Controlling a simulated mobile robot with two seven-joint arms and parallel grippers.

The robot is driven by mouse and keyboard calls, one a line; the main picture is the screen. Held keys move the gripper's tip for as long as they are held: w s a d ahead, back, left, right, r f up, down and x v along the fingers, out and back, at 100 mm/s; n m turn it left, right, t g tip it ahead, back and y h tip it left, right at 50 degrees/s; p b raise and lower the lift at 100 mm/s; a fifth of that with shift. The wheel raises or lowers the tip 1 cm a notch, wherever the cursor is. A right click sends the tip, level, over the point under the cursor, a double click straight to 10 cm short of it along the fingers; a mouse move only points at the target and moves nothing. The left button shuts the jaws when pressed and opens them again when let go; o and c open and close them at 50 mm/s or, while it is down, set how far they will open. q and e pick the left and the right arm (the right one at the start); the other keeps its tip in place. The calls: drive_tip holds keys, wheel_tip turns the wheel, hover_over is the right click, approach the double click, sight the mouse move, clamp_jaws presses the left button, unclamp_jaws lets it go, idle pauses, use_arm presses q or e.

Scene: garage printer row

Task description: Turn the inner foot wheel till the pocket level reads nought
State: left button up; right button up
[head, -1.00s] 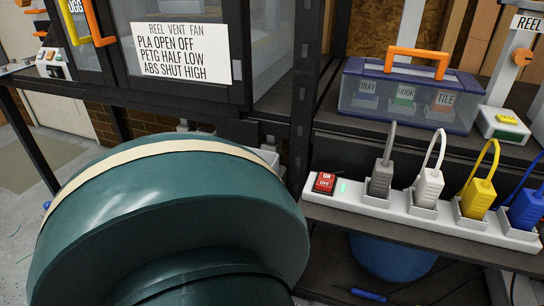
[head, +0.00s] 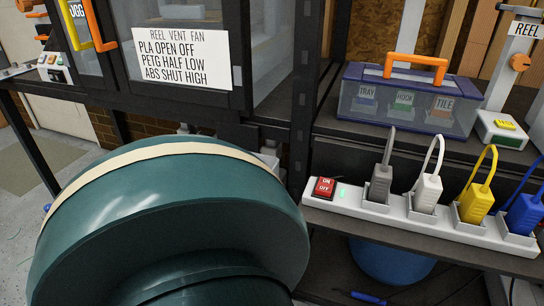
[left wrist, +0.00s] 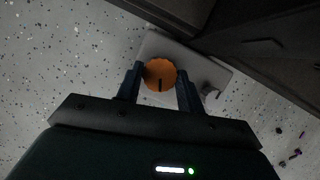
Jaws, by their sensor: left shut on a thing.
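In the left wrist view an orange round wheel (left wrist: 159,72) with a dark mark near its lower rim sits over a grey plate (left wrist: 151,46) close to the speckled floor. My left gripper (left wrist: 160,84) has one dark finger on each side of the wheel and is shut on it. In the head view a large teal and cream part of my own arm fills the lower left and hides what is beneath it; the left fingers do not show there. I cannot make out the pocket level or its reading in either view. My right gripper is in neither view.
A dark frame with a vent fan sign (head: 181,57) stands behind my arm. To the right are a power strip (head: 343,203) with several plugs, a lidded clear box (head: 352,105) and a blue bucket (head: 392,262) below. Dark structure (left wrist: 270,45) closes in at the wheel's upper right.

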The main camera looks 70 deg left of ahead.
use_arm(q)
drive_tip(key=m+t+h+p, duration=0.1)
drive_tip(key=m, duration=0.2)
drive_tip(key=shift+a, duration=0.15)
drive_tip(key=shift+s+m, duration=0.1)
drive_tip(key=shift+m, duration=0.7)
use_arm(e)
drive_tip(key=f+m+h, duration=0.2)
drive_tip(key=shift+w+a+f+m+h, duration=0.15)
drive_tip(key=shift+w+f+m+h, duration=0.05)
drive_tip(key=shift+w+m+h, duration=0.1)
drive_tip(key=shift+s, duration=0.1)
use_arm(q)
drive_tip(key=o, duration=1)
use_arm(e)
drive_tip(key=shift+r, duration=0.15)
